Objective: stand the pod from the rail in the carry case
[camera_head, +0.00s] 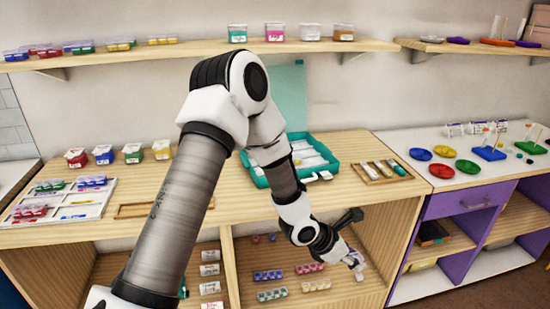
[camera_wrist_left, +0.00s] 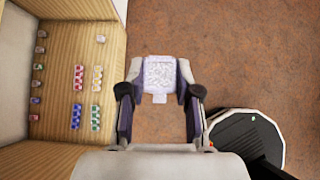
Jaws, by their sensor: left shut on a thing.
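My left gripper (camera_head: 350,258) is shut on a pale, clear pod (camera_wrist_left: 160,74), held between the two fingers. In the wrist view the pod is over the brown floor, in front of the counter's shelves. In the head view it is small and partly hidden by the fingers. The teal carry case (camera_head: 252,172) lies open on the counter, its raised lid (camera_head: 287,90) against the wall. White inserts lie inside it, and my left arm hides part of it. My right gripper is not in view.
A wooden tray with several small items (camera_head: 382,170) is right of the case. Another low wooden tray (camera_head: 135,210) is partly behind my arm. Shelves with rows of coloured pods (camera_wrist_left: 78,77) are below the counter. Coloured plates (camera_head: 443,152) are on the right table.

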